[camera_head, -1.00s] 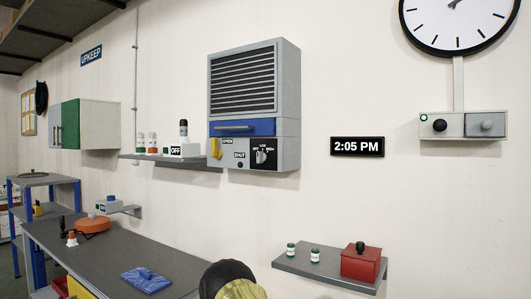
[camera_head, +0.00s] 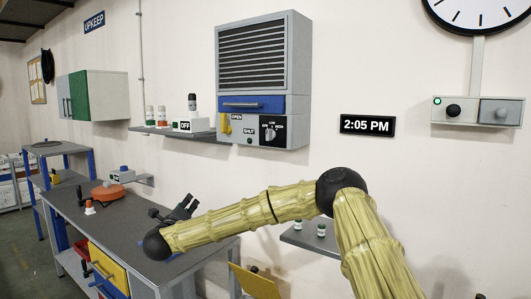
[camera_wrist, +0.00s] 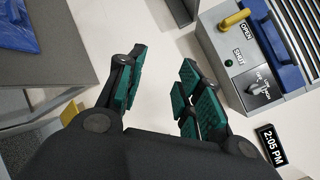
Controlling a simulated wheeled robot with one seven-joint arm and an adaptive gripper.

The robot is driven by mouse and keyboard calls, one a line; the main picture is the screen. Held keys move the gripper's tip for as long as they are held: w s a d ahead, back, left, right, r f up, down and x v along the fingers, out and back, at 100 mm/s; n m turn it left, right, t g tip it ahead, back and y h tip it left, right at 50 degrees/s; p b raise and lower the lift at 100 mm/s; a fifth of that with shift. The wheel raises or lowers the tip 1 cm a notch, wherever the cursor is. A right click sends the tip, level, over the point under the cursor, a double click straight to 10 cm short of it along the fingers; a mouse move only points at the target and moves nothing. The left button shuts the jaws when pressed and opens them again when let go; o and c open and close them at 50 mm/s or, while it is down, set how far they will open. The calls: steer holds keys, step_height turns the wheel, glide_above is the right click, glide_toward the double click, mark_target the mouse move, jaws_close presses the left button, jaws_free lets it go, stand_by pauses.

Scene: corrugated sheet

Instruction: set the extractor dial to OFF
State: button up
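The extractor (camera_head: 262,55) is a grey wall unit with a louvred front and a blue drawer-like panel. Its dial (camera_head: 270,133) sits on a black plate at the lower right, with OFF, LOW and HIGH around it. The dial also shows in the wrist view (camera_wrist: 257,88), at the right. Which mark its pointer faces is too small to tell. My gripper (camera_head: 184,207) is below and left of the extractor, over the workbench. In the wrist view my gripper (camera_wrist: 163,88) has its teal-padded fingers apart with nothing between them, clear of the dial.
A yellow lever (camera_head: 224,123) stands beside the OPEN and SHUT labels, left of the dial. A shelf (camera_head: 160,131) with bottles and an OFF block adjoins the extractor's left. A lower shelf (camera_head: 297,238) is partly behind my arm. Bare wall lies below the extractor.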

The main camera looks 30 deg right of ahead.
steer(key=d+r+m+g+h+p, duration=0.1)
steer(key=d+r+m+g+h, duration=0.3)
steer(key=d+r+m, duration=0.6)
steer(key=m+g+h+p, duration=0.1)
steer(key=m+g+h, duration=0.1)
steer(key=m+g, duration=0.3)
glide_toward(267, 131)
steer(key=shift+m+t, duration=0.3)
steer(key=p+x, duration=0.5)
steer(key=x, duration=0.3)
steer(key=shift+s+r, duration=0.1)
steer(key=shift+s, duration=0.1)
steer(key=shift+w+d+p, duration=0.3)
steer(key=shift+d, duration=0.4)
jaws_close()
